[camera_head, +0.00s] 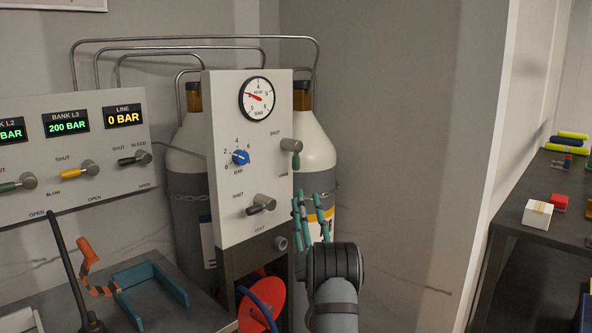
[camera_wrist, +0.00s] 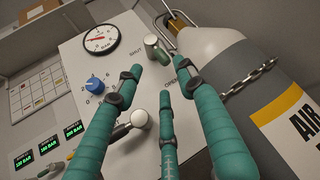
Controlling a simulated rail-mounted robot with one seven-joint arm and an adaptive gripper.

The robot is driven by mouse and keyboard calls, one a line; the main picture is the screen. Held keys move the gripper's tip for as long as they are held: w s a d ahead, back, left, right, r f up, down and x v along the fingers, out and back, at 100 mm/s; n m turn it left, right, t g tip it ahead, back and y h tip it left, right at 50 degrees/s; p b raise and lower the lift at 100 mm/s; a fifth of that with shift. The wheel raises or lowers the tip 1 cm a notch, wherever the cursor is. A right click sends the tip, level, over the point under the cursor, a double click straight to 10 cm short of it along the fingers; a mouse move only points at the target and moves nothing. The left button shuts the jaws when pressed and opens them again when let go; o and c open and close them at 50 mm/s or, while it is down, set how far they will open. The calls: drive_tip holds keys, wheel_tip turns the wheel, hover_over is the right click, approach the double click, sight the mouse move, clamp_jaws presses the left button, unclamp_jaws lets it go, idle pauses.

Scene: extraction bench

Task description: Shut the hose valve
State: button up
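The valve with SHUT above it and OPEN below it sits at the panel's upper right; its grey hub (camera_head: 291,145) carries a short green lever (camera_head: 296,161) pointing down toward OPEN. I take this as the hose valve, though its name is not readable. Its hub (camera_wrist: 151,40) also shows at the top of the wrist view, with the lever end close to a fingertip. My gripper (camera_head: 313,207) has teal fingers spread apart and empty, just below and right of the lever. In the wrist view the open fingers (camera_wrist: 152,78) point at the panel; contact cannot be told.
The panel (camera_head: 222,120) also bears a gauge (camera_head: 258,98), a blue knob (camera_head: 240,158) and a grey vent lever (camera_head: 262,205). A gas cylinder (camera_head: 311,137) with a chain stands close behind. A red reel (camera_head: 262,303) is below; a bench lies left.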

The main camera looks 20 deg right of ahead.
sight(298, 167)
drive_tip(key=shift+n, duration=0.5)
drive_tip(key=p+x, duration=0.9)
drive_tip(key=p, duration=0.8)
drive_tip(key=shift+s+r+p, duration=0.15)
drive_tip(key=shift+p, duration=0.2)
drive_tip(key=shift+w+r+p, duration=0.3)
drive_tip(key=shift+w+p, duration=0.4)
drive_tip(key=shift+p, duration=0.35)
drive_tip(key=shift+c, duration=0.8)
drive_tip(key=shift+w+f, duration=0.1)
drive_tip(key=c, duration=0.4)
drive_tip(key=shift+d, duration=0.1)
drive_tip(key=c, duration=0.3)
clamp_jaws()
